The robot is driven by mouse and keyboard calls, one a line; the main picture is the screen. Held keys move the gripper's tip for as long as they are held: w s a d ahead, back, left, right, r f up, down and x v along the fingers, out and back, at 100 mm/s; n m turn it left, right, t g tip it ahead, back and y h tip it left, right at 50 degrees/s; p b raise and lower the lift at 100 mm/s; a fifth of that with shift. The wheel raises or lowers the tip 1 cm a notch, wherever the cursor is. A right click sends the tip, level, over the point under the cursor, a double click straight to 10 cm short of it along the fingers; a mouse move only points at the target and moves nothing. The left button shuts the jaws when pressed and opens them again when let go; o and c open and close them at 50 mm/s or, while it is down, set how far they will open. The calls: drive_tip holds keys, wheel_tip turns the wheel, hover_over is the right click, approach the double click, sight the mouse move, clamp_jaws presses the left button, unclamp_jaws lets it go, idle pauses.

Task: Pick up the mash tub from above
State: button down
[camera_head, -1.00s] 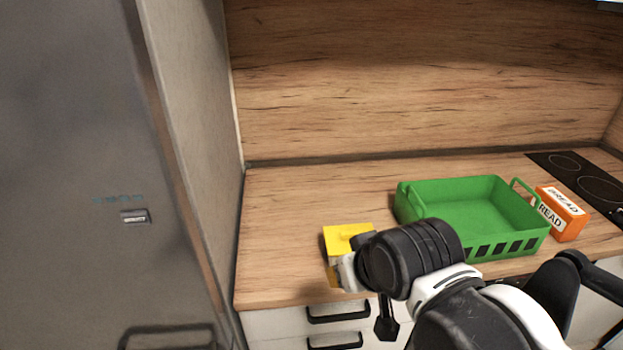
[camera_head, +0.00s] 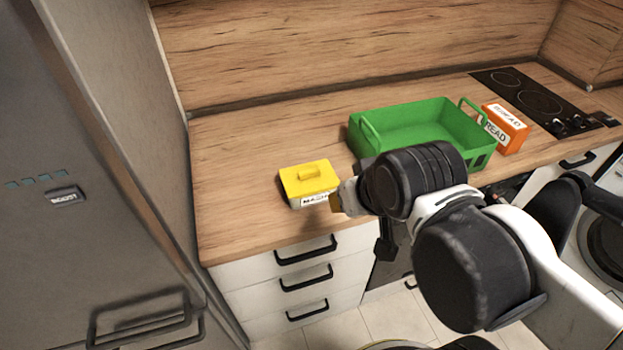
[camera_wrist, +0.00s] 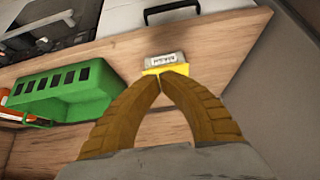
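The mash tub (camera_head: 310,183) stands on the wooden counter in the head view. In the wrist view the tub (camera_wrist: 165,63) lies just beyond the fingertips, label showing. The tan fingers (camera_wrist: 165,80) curve in and their tips meet, with nothing seen between them. Whether they touch the tub cannot be told.
A green basket (camera_head: 420,130) stands to the right of the tub, with an orange bread box (camera_head: 507,128) beside it. A black hob (camera_head: 540,100) is at the far right. The counter is bare left of the tub, up to the tall grey cabinet (camera_head: 110,130).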

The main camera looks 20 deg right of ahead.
drive_tip(key=c, duration=1.2)
unclamp_jaws()
drive_tip(key=shift+w+r, duration=0.15)
drive_tip(key=shift+r, duration=0.1)
drive_tip(key=o, duration=0.7)
drive_tip(key=w+r+p, duration=0.1)
drive_tip(key=w+p, duration=0.1)
drive_tip(key=shift+w+r+g, duration=0.3)
drive_tip(key=shift+w+r, duration=0.05)
drive_tip(key=shift+o, duration=0.2)
drive_tip(key=g+p, duration=0.2)
drive_tip(key=p, duration=0.5)
approach(309, 171)
drive_tip(key=x, duration=0.2)
drive_tip(key=b+x, duration=0.1)
drive_tip(key=x, duration=0.1)
drive_tip(key=shift+w+d+f, duration=0.1)
drive_tip(key=shift+w+f, duration=0.1)
drive_tip(key=shift+w, duration=0.15)
drive_tip(key=shift+s+b+x, duration=0.15)
drive_tip(key=shift+b+x, duration=0.4)
drive_tip(key=shift+x, duration=0.85)
drive_tip(key=shift+s+b+x, duration=0.1)
drive_tip(key=shift+b+x, duration=0.4)
drive_tip(key=shift+x, duration=0.85)
